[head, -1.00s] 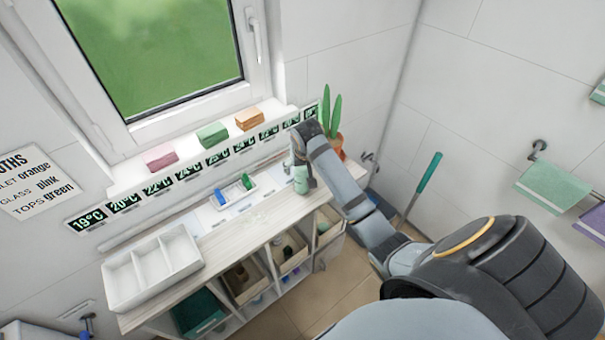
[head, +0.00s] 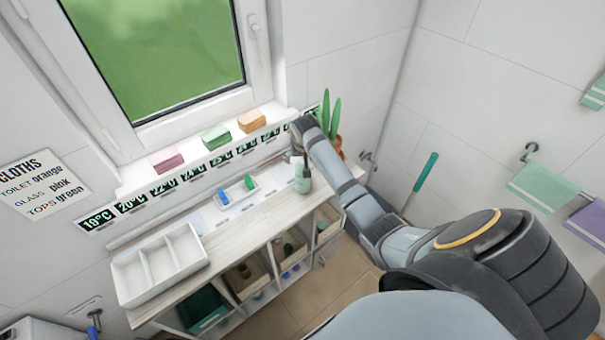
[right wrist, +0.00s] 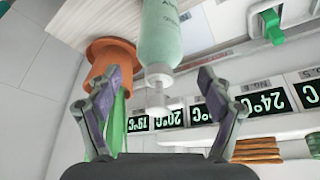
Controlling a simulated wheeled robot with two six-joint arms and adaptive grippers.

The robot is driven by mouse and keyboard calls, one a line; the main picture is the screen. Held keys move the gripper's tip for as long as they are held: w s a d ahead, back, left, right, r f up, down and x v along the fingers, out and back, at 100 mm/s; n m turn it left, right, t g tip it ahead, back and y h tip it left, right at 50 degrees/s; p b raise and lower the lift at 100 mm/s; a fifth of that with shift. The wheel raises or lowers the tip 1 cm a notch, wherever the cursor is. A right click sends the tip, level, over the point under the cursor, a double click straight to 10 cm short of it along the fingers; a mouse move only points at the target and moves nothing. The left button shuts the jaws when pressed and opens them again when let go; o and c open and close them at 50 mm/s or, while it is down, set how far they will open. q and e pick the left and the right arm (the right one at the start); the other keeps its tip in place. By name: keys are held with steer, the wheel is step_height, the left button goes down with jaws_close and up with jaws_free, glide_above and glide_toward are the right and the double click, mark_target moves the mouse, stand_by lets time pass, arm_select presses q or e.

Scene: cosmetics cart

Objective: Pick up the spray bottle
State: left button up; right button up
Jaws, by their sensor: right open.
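The spray bottle (head: 303,179) is pale green and stands upright on the wooden cart top, toward its right end. In the right wrist view, the bottle (right wrist: 174,38) appears upside down, with its clear neck and pale nozzle pointing down the picture. My right gripper (right wrist: 158,84) is open there, one finger on each side of the bottle's top, with visible gaps. In the head view, my right gripper (head: 297,153) is at the bottle's top, partly hidden by my arm. My left gripper is out of view.
A terracotta plant pot (right wrist: 112,58) is close beside one finger; its plant (head: 331,118) also shows in the head view. A small tray (head: 237,192) with blue and green items lies left of the bottle. A white divided tray (head: 160,264) occupies the cart's left end.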

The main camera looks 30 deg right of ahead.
steer(key=shift+x, duration=1.5)
steer(key=shift+r, duration=0.15)
jaws_close()
